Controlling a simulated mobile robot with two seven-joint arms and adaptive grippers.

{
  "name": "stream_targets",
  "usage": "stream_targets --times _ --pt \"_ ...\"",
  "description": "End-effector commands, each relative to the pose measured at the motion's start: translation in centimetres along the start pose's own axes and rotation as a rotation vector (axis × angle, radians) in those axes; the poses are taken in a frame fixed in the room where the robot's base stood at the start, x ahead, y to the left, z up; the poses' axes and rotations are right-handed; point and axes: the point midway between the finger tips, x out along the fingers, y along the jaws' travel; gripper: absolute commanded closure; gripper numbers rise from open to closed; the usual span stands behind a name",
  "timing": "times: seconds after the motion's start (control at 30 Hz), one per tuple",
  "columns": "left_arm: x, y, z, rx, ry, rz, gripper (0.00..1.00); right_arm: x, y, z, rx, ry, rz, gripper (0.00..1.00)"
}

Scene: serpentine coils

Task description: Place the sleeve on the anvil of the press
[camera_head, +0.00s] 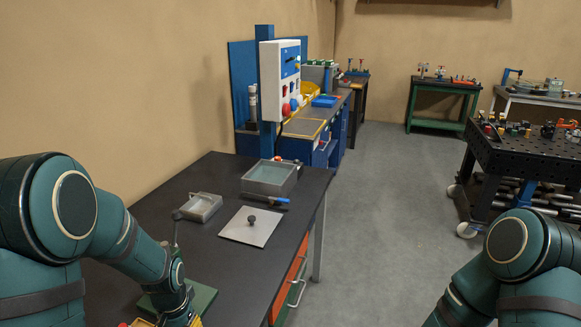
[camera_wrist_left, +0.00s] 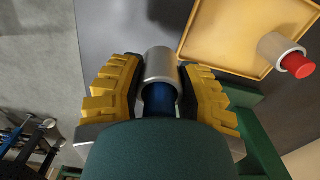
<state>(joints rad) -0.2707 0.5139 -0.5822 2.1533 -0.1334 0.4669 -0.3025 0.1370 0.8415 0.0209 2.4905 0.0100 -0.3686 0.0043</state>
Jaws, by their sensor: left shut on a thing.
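The sleeve (camera_wrist_left: 160,64) is a short silver metal cylinder, seen in the left wrist view between the yellow pads of my left gripper (camera_wrist_left: 161,82). The gripper is shut on it, and a blue part shows inside its near end. In the head view my left gripper is at the bottom edge, mostly cut off and hidden by my arm. A green base (camera_head: 204,299), perhaps the press, shows beside it; green parts (camera_wrist_left: 262,125) also show in the wrist view. I cannot make out the anvil. My right arm shows at the lower right, its gripper out of frame.
In the wrist view a yellow tray (camera_wrist_left: 203,52) lies beyond the gripper, with a red-ended silver cylinder (camera_wrist_left: 284,54) at its right edge. The dark bench (camera_head: 160,205) holds a small grey tray (camera_head: 200,207), a larger bin (camera_head: 269,178) and a knobbed plate (camera_head: 249,232).

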Motion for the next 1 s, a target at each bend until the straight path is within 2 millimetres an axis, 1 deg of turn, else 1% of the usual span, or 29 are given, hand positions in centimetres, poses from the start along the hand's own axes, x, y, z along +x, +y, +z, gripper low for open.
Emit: stream_targets --times 0.03,0.1,0.2,0.33,0.47,1.0 --pt "1.2 1.9 -0.5 -0.017 -0.002 0.0 1.0 1.1 0.4 0.2 0.0 -0.002 0.001 0.53" --pt "2.1 4.1 -0.9 -0.06 -0.003 -0.001 1.0 1.8 0.6 0.4 -0.001 -0.004 0.002 0.53" --pt "3.0 6.6 -1.4 -0.112 -0.002 -0.003 1.0 2.6 0.9 0.6 -0.002 -0.007 0.003 0.53" --pt "3.6 8.6 -1.5 -0.16 -0.002 -0.005 1.0 3.1 1.1 0.7 -0.003 -0.008 0.004 0.53" --pt "3.8 9.3 -1.6 -0.179 -0.001 -0.006 1.0 3.2 1.1 0.7 -0.003 -0.009 0.004 0.53" --pt "3.7 9.3 -1.6 -0.182 -0.001 -0.006 1.0 3.1 1.1 0.7 -0.004 -0.009 0.003 0.53"
